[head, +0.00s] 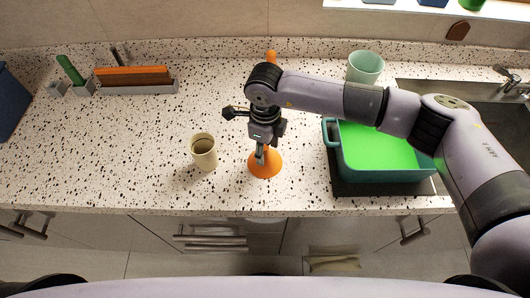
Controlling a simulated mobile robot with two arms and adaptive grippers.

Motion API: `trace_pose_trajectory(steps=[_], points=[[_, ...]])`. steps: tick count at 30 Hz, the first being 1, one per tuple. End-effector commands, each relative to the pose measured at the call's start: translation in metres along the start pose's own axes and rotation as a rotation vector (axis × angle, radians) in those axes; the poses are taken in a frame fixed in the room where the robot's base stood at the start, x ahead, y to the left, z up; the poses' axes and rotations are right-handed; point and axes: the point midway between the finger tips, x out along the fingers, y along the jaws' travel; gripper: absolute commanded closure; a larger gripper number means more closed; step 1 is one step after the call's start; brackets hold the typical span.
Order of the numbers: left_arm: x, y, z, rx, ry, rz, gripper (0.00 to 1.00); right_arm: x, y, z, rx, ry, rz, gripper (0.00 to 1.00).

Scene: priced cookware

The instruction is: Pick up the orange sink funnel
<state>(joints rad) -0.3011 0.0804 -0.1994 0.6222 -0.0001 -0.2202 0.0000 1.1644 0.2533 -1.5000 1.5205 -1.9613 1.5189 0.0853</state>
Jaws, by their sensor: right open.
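The orange sink funnel (266,166) rests on the speckled counter near its front edge, wide round part showing. My right gripper (260,155) reaches down directly over the funnel, its fingertips at the funnel's middle. The gripper is open. The fingers hide part of the funnel, and I cannot tell whether they touch it. My left gripper is not in view.
A beige cup (203,152) stands close left of the funnel. A teal pan with a green inside (378,150) is to the right, with a mint cup (365,68) behind it. A sink (505,125) is at far right. The counter's left front is clear.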

Motion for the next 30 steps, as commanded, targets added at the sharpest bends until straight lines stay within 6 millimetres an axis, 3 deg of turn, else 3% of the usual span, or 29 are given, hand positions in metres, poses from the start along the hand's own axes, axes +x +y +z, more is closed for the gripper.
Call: trace_pose_trajectory(steps=[9, 30], points=[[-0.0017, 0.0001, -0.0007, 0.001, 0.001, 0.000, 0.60, 0.0067, 0.0001, 0.0004, -0.001, -0.001, -0.001, 0.56], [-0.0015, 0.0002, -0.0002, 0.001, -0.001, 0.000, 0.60, 0.0065, 0.0002, 0.0003, 0.000, -0.001, 0.000, 1.00]])
